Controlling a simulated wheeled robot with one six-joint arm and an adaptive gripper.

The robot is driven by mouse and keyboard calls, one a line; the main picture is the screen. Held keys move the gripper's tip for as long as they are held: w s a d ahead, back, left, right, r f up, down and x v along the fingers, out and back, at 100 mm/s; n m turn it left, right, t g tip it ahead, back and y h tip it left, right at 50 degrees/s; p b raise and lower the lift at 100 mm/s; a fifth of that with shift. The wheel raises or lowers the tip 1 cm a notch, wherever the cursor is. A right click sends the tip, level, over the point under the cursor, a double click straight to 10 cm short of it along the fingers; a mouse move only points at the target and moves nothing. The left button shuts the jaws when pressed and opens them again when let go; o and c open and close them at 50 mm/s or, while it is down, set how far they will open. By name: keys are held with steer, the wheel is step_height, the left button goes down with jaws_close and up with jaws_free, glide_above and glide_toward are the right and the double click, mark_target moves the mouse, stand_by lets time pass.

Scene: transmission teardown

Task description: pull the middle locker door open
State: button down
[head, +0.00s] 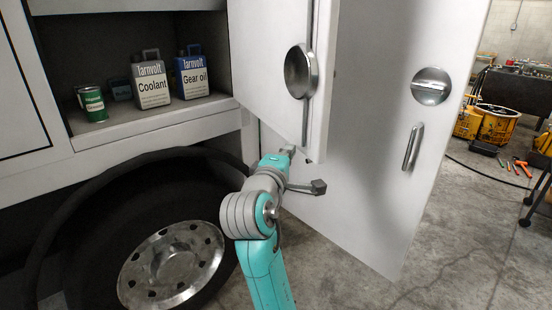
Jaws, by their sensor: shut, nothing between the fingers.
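The white door in the middle of the view (262,60) has a round dark latch (300,72) near its right edge. It stands swung out from the truck body, with its free edge towards the right. My gripper (290,151) is at the lower edge of this door, and its tip is partly hidden by or close against the door's bottom corner. It is shut and holds nothing. I cannot tell whether it touches the door.
A larger white door (385,120) with a round latch (431,86) and bar handle (412,147) stands open behind, right. An open shelf at left holds a Coolant jug (152,85), a Gear oil jug (192,78) and a green can (92,104). A wheel (172,267) sits below.

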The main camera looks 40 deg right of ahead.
steer(key=shift+s+d, duration=0.1)
steer(key=shift+d, duration=0.35)
steer(key=s+d, duration=0.3)
steer(key=d, duration=1)
steer(key=shift+d, duration=0.1)
